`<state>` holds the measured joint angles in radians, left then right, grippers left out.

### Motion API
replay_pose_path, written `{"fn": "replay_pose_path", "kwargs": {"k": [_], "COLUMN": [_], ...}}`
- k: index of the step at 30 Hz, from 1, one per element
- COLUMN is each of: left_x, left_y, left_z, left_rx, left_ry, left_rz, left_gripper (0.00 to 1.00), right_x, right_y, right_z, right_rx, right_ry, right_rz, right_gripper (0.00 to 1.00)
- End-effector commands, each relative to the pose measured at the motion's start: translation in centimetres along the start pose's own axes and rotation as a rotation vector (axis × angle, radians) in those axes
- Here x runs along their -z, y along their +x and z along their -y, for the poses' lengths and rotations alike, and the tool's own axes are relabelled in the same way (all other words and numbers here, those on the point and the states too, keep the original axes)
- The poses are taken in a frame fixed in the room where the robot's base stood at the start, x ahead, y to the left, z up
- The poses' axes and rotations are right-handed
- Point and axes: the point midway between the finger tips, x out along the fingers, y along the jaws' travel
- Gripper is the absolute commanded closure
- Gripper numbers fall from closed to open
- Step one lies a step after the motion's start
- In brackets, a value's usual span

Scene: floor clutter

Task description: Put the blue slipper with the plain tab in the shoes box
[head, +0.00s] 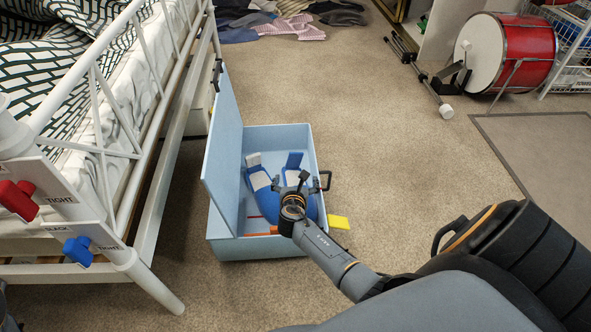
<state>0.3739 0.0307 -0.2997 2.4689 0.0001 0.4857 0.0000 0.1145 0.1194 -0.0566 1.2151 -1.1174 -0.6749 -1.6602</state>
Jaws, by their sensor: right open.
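A light blue box (262,247) stands open on the carpet, its lid (224,145) raised on the left side. Two blue slippers lie side by side inside it. The left slipper (257,178) has a pale tab at its far end. The right slipper (293,160) has a blue tab, with a white patch below it. My right gripper (302,182) is open above the box, over the right slipper, and partly hides it. I cannot tell whether it touches the slipper.
A small yellow object (338,222) lies on the floor right of the box. A white-framed bed (150,230) closes off the left side. Clothes (290,25) lie at the back. A red drum (528,50) stands at the right. The carpet between is clear.

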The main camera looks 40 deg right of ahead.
Motion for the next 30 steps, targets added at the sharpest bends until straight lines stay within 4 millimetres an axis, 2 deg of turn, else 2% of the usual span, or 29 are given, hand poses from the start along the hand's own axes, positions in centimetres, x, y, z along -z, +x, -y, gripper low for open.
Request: {"fn": "replay_pose_path", "kwargs": {"k": [5,15,18,24,30], "left_x": [0.0,0.0,0.0,0.0,0.0], "left_y": [0.0,0.0,0.0,0.0,0.0], "left_z": [0.0,0.0,0.0,0.0,0.0], "left_rx": [0.0,0.0,-0.001,-0.001,-0.001], "left_ry": [0.0,0.0,0.0,0.0,0.0], "left_rz": [0.0,-0.001,-0.001,-0.001,-0.001], "left_gripper": [0.6,0.6,0.6,0.6,0.6], "right_x": [0.1,0.1,0.1,0.0,0.0], "right_y": [-1.9,-9.0,-10.4,-11.8,-11.9], "right_z": [0.0,0.0,0.0,0.0,0.0], "right_rx": [0.0,-0.002,-0.002,-0.001,-0.001], "right_ry": [0.0,0.001,0.0,-0.001,-0.001], "right_rz": [-0.001,-0.002,-0.001,0.0,0.0], "right_gripper": [0.0,0.0,0.0,0.0,0.0]}}
